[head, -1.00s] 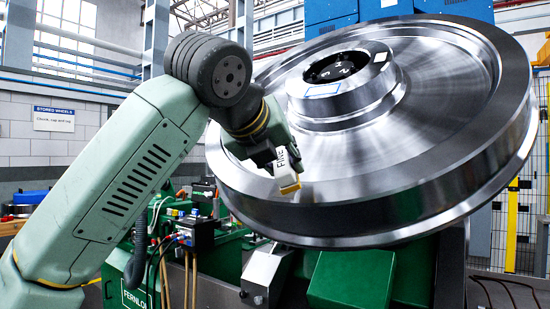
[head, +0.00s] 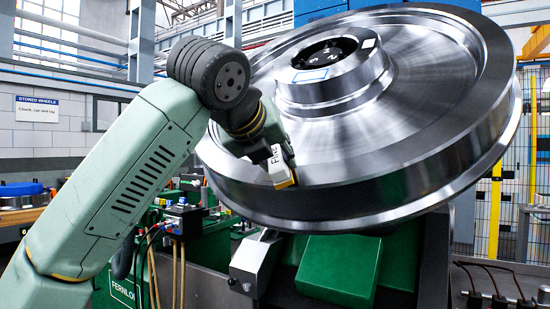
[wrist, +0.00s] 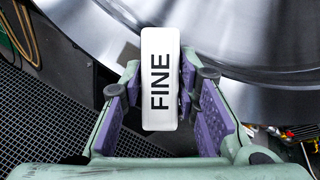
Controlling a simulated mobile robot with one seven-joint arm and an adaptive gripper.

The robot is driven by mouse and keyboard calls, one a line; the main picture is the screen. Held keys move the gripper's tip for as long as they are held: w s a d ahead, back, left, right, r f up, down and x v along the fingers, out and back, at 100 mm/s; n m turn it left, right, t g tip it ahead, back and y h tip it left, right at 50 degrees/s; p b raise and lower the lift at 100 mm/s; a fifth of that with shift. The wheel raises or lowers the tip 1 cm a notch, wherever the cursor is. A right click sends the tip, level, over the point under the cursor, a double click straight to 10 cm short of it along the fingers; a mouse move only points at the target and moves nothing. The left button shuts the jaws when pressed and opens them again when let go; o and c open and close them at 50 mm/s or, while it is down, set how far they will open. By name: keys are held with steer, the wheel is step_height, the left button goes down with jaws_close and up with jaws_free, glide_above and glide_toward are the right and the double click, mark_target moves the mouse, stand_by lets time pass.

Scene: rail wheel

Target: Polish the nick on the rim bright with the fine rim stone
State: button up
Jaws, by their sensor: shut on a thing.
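The large steel rail wheel (head: 400,150) lies tilted on its green stand, its rim (head: 330,205) facing me. The fine rim stone (head: 277,163) is a white block marked FINE with a yellowish lower end. My gripper (head: 268,152) is shut on it at the near left part of the rim. In the wrist view the stone (wrist: 160,82) sits between the purple-padded fingers (wrist: 163,110), its far end overlapping the wheel's edge. I cannot tell whether the stone touches the rim. The nick cannot be made out; the stone or gripper may cover it.
Below the wheel are a green block (head: 340,270) and a grey metal bracket (head: 255,262). A control box with cables (head: 185,218) stands left of them. A yellow fence (head: 495,210) is at the right.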

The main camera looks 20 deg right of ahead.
steer(key=shift+w+d+f+b, duration=0.4)
steer(key=shift+d+f, duration=0.15)
steer(key=shift+f, duration=0.15)
stand_by(0.5)
steer(key=shift+w+a, duration=0.1)
steer(key=shift+w+a+p, duration=0.45)
steer(key=shift+w+a, duration=0.4)
steer(key=shift+w, duration=0.25)
steer(key=shift+a, duration=0.1)
steer(key=shift+w+a+p, duration=0.6)
steer(key=shift+w+a, duration=0.3)
steer(key=shift+w, duration=0.25)
steer(key=shift+s+d, duration=0.1)
steer(key=shift+s+d+b, duration=0.65)
steer(key=shift+s+d, duration=0.3)
steer(key=shift+s, duration=0.15)
steer(key=shift+f, duration=0.1)
